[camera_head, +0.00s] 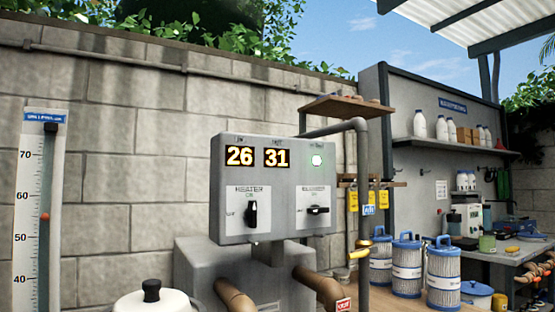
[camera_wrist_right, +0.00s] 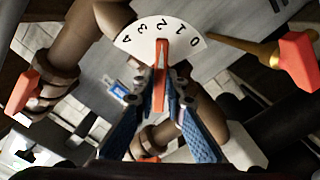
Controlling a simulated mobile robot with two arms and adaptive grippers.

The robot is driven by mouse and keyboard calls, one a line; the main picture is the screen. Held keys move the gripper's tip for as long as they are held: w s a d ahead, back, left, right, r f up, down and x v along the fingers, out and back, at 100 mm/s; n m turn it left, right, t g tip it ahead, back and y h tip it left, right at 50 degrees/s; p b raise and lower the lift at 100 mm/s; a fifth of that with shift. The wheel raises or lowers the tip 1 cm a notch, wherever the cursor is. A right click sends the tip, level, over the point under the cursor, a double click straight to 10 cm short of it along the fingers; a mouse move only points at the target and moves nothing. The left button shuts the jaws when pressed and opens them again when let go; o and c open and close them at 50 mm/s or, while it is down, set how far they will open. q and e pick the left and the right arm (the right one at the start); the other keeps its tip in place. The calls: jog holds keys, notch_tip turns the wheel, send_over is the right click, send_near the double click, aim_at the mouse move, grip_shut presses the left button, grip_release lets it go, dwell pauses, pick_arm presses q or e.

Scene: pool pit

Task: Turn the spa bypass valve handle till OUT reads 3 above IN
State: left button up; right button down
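The grey control box (camera_head: 275,187) shows 26 on its left display (camera_head: 239,156) and 31 on its right display (camera_head: 277,157); the small labels above are too blurred to read surely. In the right wrist view, the orange valve handle (camera_wrist_right: 160,65) lies over a white fan-shaped dial (camera_wrist_right: 140,38) marked 0 to 4 and points about at 2. My right gripper (camera_wrist_right: 161,98) has its two blue-padded fingers on either side of this handle, and the tips look closed on it. The valve and right gripper do not show in the head view. My left gripper is not in view.
Brown pipes (camera_head: 318,284) run below the box. Another red handle (camera_wrist_right: 298,58) on a brass stem is right of the dial, and a red handle (camera_wrist_right: 20,92) is at left. Blue-and-white filter cartridges (camera_head: 443,272) and a workbench (camera_head: 515,250) stand at right. A large thermometer (camera_head: 36,210) is at left.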

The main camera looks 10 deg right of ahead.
dwell(0.4)
jog(key=m+b, duration=0.1)
jog(key=m, duration=0.3)
jog(key=shift+m, duration=0.4)
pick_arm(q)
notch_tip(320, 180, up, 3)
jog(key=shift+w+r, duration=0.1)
pick_arm(e)
jog(key=c, duration=1.9)
grip_release()
